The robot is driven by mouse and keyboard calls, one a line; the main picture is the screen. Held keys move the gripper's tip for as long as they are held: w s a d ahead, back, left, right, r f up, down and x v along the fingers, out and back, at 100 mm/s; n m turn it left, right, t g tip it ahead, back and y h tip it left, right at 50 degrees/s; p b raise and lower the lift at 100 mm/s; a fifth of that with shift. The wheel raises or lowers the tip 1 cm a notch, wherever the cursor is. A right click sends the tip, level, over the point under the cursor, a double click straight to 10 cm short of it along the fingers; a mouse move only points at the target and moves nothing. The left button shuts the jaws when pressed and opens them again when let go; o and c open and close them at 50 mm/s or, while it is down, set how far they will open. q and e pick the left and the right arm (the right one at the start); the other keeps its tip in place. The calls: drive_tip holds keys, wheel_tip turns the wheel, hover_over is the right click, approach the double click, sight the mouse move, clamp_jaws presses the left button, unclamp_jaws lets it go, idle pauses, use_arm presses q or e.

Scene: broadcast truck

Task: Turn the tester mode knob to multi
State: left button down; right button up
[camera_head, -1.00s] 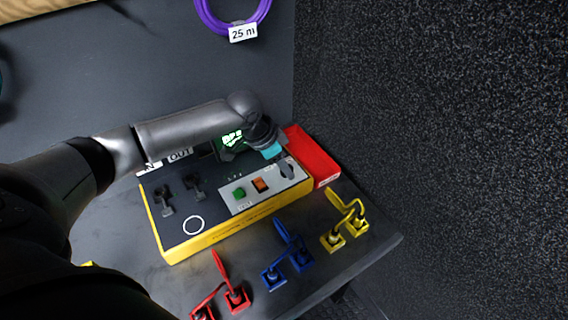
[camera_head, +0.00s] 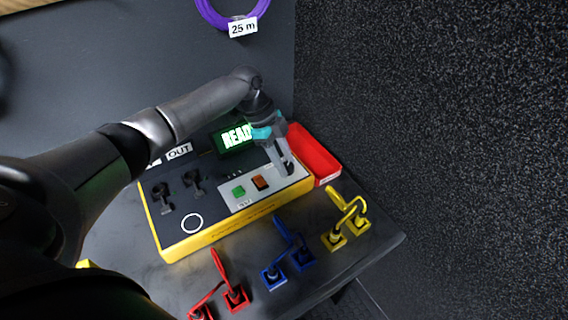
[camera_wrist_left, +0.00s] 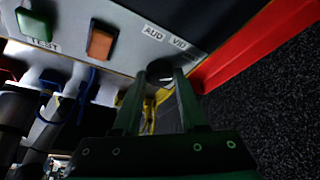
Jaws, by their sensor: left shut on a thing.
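The cable tester (camera_head: 215,228) is a yellow-edged box with a dark top and a light grey control panel. Its mode knob (camera_wrist_left: 160,71) is a dark knob at the panel's right end, beside labels reading AUD and VID in the left wrist view. My left gripper (camera_head: 286,168) comes down over the knob from above; in the left wrist view its two fingers (camera_wrist_left: 160,82) close around the knob, which they mostly hide. I cannot read the knob's pointing direction. My right gripper is not in view.
A green button (camera_head: 238,191) and an orange switch (camera_head: 260,183) sit just left of the knob. A red tray (camera_head: 316,155) stands close on the right. Red, blue (camera_head: 274,278) and yellow cables lie in front on the table. A speckled dark wall rises at right.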

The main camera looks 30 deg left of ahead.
use_arm(q)
drive_tip(key=shift+m+g+b, duration=0.4)
drive_tip(key=shift+m+b, duration=0.05)
drive_tip(key=shift+m, duration=0.45)
drive_tip(key=shift+c, duration=2.2)
unclamp_jaws()
drive_tip(key=p+v, duration=0.2)
drive_tip(key=v, duration=1.3)
drive_tip(key=shift+r, duration=0.15)
drive_tip(key=shift+d, duration=0.1)
